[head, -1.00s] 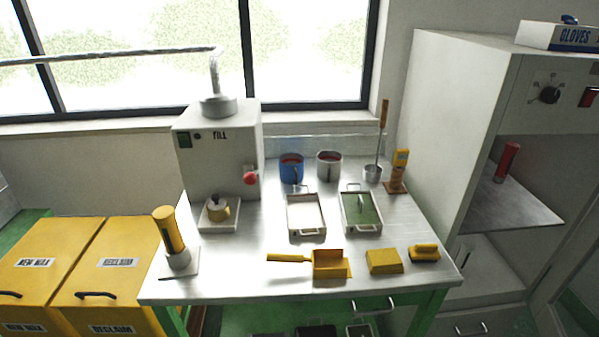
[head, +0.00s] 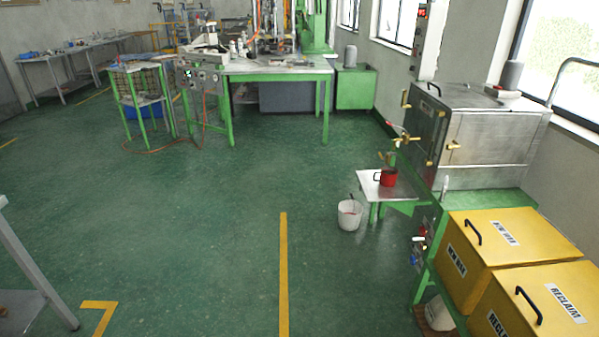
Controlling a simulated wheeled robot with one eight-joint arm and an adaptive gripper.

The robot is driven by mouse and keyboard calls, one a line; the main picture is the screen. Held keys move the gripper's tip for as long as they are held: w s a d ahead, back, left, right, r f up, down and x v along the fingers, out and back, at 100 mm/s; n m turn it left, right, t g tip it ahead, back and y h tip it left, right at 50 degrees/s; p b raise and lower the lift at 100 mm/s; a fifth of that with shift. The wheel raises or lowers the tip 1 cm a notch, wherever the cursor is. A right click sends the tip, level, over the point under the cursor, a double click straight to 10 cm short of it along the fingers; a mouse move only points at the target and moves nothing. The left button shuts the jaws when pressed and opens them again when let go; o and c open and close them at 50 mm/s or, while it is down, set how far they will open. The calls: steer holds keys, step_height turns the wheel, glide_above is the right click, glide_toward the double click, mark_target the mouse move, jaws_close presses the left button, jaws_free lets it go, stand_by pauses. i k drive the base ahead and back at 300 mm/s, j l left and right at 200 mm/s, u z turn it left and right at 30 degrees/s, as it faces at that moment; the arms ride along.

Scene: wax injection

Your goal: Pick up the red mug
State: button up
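The red mug (head: 388,178) stands upright on a small white-topped stand with green legs (head: 368,187), right of the middle of the head view. A dark handle-like shape shows at its left side. It sits just below brass taps on the front of a metal tank (head: 490,145). My gripper is not in view, and nothing of my arm shows near the mug.
A white bucket (head: 349,215) stands on the floor left of the stand. Yellow bins (head: 500,235) are at the right front. A green-legged machine table (head: 275,68) is at the back. The green floor around the yellow line (head: 283,270) is clear.

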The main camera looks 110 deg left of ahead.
mark_target(385, 177)
steer(key=u, duration=3)
steer(key=i+l, duration=0.1)
steer(key=i, duration=0.85)
steer(key=i+l, duration=0.1)
steer(key=i, duration=0.8)
steer(key=i+l+u, duration=0.1)
steer(key=i, duration=0.85)
